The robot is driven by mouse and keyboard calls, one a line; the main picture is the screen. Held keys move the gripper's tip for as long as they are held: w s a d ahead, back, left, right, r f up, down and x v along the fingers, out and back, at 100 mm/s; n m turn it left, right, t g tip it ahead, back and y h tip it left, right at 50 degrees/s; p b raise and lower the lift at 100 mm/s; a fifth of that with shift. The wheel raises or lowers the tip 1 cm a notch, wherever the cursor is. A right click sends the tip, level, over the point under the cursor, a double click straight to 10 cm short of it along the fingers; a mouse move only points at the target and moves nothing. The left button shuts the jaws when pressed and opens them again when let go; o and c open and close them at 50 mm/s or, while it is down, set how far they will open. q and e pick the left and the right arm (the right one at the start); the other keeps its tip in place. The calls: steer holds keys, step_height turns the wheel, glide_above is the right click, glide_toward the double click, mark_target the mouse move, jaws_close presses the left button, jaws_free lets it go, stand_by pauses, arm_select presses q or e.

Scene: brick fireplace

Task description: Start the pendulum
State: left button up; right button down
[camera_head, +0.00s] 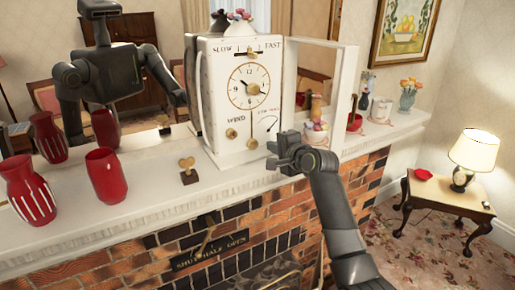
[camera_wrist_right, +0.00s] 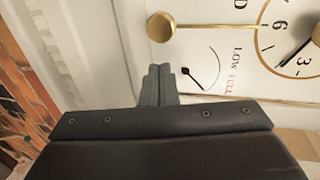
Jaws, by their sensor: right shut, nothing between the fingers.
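A white clock (camera_head: 215,95) stands on the mantel, with its framed glass door (camera_head: 348,75) swung open to the right. A brass pendulum (camera_head: 253,143) hangs straight down from the dial on a thin rod. Its round bob (camera_wrist_right: 161,27) also shows in the right wrist view, near the LOW/FULL gauge (camera_wrist_right: 200,75). My right gripper (camera_head: 277,155) is shut and empty, just right of the bob at the clock's lower front. In the wrist view its fingertips (camera_wrist_right: 159,72) sit beside the bob with a visible gap. My left gripper is seen only as a small, unclear mirror reflection.
A brass winding key (camera_head: 187,166) stands on the mantel (camera_head: 130,215) left of the clock. Red vases (camera_head: 105,178) stand farther left. A red item (camera_head: 355,122), a cup (camera_head: 381,110) and a flower vase (camera_head: 407,100) are to the right. The brick fireplace (camera_head: 120,275) is below.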

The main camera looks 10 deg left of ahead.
steer(key=shift+s+a+p, duration=0.7)
steer(key=shift+a+p, duration=0.05)
steer(key=shift+a, duration=0.15)
steer(key=shift+s+a, duration=0.15)
steer(key=shift+a, duration=0.05)
steer(key=shift+s+a+p, duration=0.2)
steer(key=shift+a+p, duration=0.1)
steer(key=shift+p, duration=0.1)
steer(key=shift+s+a, duration=0.1)
steer(key=shift+s+a, duration=0.35)
steer(key=shift+a, duration=0.15)
steer(key=shift+a+p, duration=0.1)
steer(key=shift+p, duration=0.2)
steer(key=shift+s+a, duration=0.25)
steer(key=shift+s, duration=0.05)
steer(key=shift+a, duration=0.1)
